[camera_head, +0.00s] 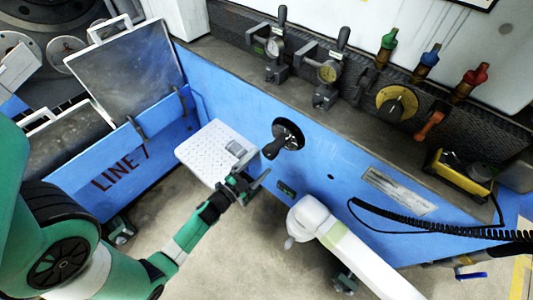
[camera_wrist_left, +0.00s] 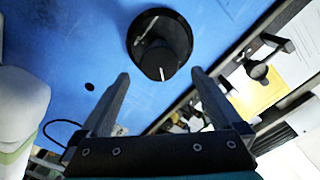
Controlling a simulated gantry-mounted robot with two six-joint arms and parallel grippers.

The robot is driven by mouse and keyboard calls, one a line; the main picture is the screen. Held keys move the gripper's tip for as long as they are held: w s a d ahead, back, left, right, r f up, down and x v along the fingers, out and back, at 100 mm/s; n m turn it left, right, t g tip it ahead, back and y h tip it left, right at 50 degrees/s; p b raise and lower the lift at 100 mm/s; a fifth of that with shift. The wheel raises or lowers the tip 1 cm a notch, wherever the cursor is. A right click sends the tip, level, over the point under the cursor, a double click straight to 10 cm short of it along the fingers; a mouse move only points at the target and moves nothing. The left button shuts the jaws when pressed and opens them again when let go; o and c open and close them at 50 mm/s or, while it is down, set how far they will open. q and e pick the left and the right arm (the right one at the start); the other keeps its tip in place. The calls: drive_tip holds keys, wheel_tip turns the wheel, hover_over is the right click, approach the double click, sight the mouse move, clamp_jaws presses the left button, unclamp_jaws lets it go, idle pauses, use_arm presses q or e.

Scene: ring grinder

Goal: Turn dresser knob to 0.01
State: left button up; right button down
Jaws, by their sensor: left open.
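The dresser knob (camera_head: 288,133) is a black round dial with a protruding black grip on the blue machine front. In the left wrist view the knob (camera_wrist_left: 175,32) is at the top centre, with a short white line on its dark base and another pale mark on its grip. My left gripper (camera_head: 252,170) is open and empty, below and left of the knob. In the left wrist view its two fingers (camera_wrist_left: 160,76) point toward the knob, one on each side below it, and appear apart from it. My right gripper is not in view.
A white perforated plate (camera_head: 208,152) lies left of the knob, close to my left gripper. A black coiled cable (camera_head: 430,232) hangs at the right. Gauges and coloured-handled valves (camera_head: 428,58) line the ledge above. A grey metal panel (camera_head: 128,68) stands at upper left.

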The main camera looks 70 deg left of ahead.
use_arm(q)
drive_tip(key=p+v, duration=0.1)
drive_tip(key=v, duration=0.5)
idle(0.3)
